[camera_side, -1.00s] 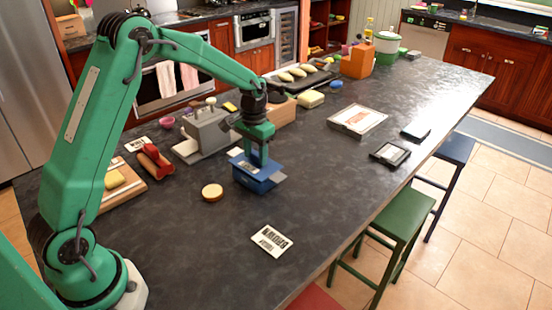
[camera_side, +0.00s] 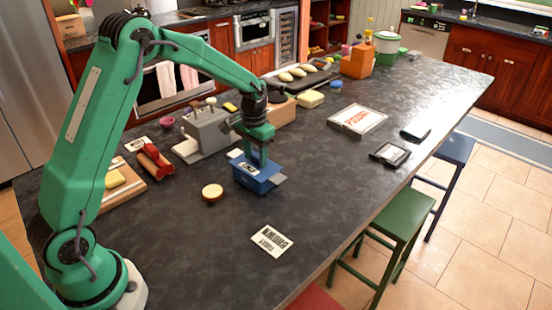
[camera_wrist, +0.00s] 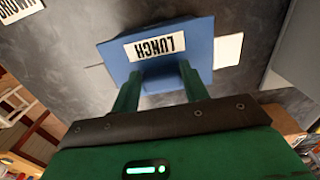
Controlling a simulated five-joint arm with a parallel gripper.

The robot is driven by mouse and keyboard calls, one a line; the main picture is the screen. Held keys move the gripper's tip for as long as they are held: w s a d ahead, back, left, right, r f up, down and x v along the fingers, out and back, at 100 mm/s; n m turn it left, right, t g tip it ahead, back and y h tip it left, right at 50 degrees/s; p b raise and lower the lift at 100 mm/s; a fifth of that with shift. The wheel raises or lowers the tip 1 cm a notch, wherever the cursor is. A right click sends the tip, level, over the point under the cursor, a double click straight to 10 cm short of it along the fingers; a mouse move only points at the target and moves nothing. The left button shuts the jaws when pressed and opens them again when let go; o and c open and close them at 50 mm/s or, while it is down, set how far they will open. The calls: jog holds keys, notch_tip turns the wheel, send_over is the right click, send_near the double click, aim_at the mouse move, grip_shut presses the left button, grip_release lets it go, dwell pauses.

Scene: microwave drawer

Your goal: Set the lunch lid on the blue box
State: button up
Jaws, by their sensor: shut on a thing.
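The blue lunch lid (camera_wrist: 160,52) has a white label reading LUNCH and fills the middle of the wrist view. My gripper (camera_wrist: 160,88) is shut on its raised handle. In the side view my gripper (camera_side: 258,160) points down and holds the lid (camera_side: 250,168) over the blue box (camera_side: 252,183). The lid looks level and roughly lined up with the box. I cannot tell whether the lid rests fully on the rim. The inside of the box is hidden.
A round bread-like item (camera_side: 212,192) and a printed card (camera_side: 272,240) lie in front. A grey appliance (camera_side: 208,130) stands close behind on the left.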

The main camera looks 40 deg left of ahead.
dwell(0.4)
jog(key=o, duration=1.6)
jog(key=shift+c, duration=0.2)
jog(key=shift+r, duration=0.1)
jog(key=shift+r, duration=3.4)
jog(key=shift+r, duration=0.1)
